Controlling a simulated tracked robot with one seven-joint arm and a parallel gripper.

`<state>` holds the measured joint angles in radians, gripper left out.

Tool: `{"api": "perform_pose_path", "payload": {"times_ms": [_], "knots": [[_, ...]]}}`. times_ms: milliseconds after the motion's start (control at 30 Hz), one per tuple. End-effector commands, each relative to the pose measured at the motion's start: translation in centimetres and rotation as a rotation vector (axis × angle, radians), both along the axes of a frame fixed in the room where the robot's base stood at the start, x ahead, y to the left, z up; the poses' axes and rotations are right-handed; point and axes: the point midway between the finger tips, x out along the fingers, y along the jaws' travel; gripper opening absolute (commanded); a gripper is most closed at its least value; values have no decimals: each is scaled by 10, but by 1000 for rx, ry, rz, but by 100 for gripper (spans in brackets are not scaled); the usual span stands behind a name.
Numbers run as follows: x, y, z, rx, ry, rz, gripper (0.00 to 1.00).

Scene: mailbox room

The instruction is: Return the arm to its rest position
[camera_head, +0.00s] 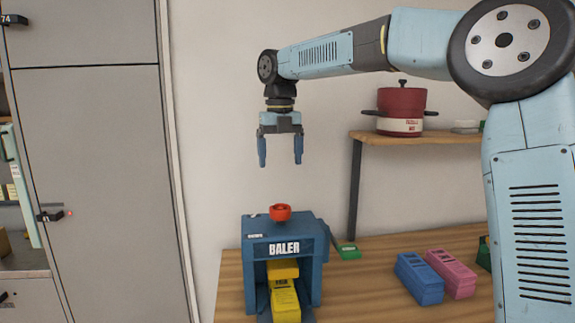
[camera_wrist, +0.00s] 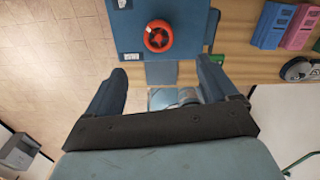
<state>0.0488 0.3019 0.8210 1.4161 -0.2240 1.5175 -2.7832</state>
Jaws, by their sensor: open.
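My gripper (camera_head: 281,151) hangs from my arm in the head view, pointing down. Its two blue fingers are spread apart with nothing between them. It is in the air above the blue baler (camera_head: 310,255), clear of the baler's red knob (camera_head: 280,212). The baler stands on the wooden table, with yellow pieces (camera_head: 284,290) in its front opening. In the wrist view the open fingers (camera_wrist: 165,85) show on both sides, and the red knob (camera_wrist: 158,36) on the baler's blue top (camera_wrist: 190,20) lies beyond them.
A blue block (camera_head: 419,279) and a pink block (camera_head: 451,273) lie on the wooden table (camera_head: 375,262) to the right. A shelf (camera_head: 420,138) above holds a red pot (camera_head: 401,108). A grey cabinet (camera_head: 95,170) stands at left. The wall space around my gripper looks free.

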Motion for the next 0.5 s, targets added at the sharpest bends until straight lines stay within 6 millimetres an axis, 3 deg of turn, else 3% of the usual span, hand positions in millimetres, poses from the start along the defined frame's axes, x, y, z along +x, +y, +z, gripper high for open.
{"api": "perform_pose_path", "payload": {"times_ms": [167,500], "knots": [[-17,-17,-1,-25,-44,-220,86],[-67,-91,-10,-8,-190,-1004,86]]}}
